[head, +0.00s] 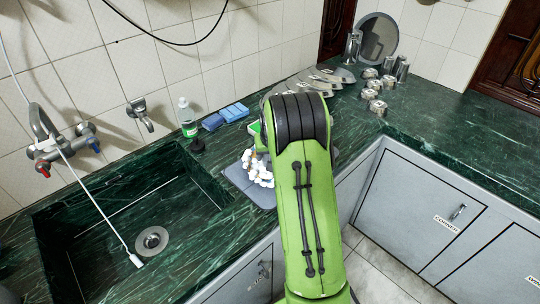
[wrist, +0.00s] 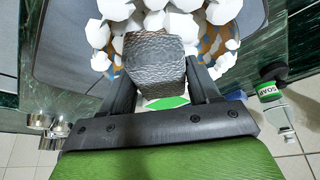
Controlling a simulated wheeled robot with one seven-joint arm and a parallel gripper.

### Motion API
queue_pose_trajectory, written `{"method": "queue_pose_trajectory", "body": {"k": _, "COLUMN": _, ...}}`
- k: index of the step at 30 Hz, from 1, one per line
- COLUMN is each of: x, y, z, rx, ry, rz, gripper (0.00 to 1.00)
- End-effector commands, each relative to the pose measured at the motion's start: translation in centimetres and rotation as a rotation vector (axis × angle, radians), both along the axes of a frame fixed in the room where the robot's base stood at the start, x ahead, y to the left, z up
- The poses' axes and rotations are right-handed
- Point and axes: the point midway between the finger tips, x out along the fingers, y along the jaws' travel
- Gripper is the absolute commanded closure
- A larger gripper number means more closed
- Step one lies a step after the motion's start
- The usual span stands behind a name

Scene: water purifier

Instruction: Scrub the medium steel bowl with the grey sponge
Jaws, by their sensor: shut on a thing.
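My gripper (wrist: 157,78) is shut on the grey sponge (wrist: 154,58), a rough-textured block between the two dark fingers in the wrist view. The sponge is over a cluster of white foam (wrist: 147,20); I cannot tell whether it touches what lies beneath. The foam also shows in the head view (head: 257,168), on the grey mat (head: 237,178) beside the sink. The medium steel bowl is not clearly distinguishable under the foam. In the head view my arm hides most of the gripper and the sponge.
The sink (head: 108,222) is at left, with a tap (head: 50,140) above. A soap bottle (head: 187,117) and blue sponges (head: 225,116) stand along the wall. Metal dishes (head: 338,75) and small metal cups (head: 377,106) are at the back. The right counter is mostly clear.

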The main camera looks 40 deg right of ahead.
Motion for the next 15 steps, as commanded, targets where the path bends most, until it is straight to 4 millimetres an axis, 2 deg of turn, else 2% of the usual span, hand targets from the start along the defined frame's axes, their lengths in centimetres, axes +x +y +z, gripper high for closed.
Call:
{"method": "queue_pose_trajectory", "body": {"k": 1, "x": 0.0, "y": 0.0, "z": 0.8, "rx": 0.000, "ry": -0.001, "rz": 0.000, "gripper": 0.63}}
{"method": "queue_pose_trajectory", "body": {"k": 15, "x": 0.0, "y": 0.0, "z": 5.1, "rx": 0.000, "ry": -0.001, "rz": 0.000, "gripper": 0.63}}
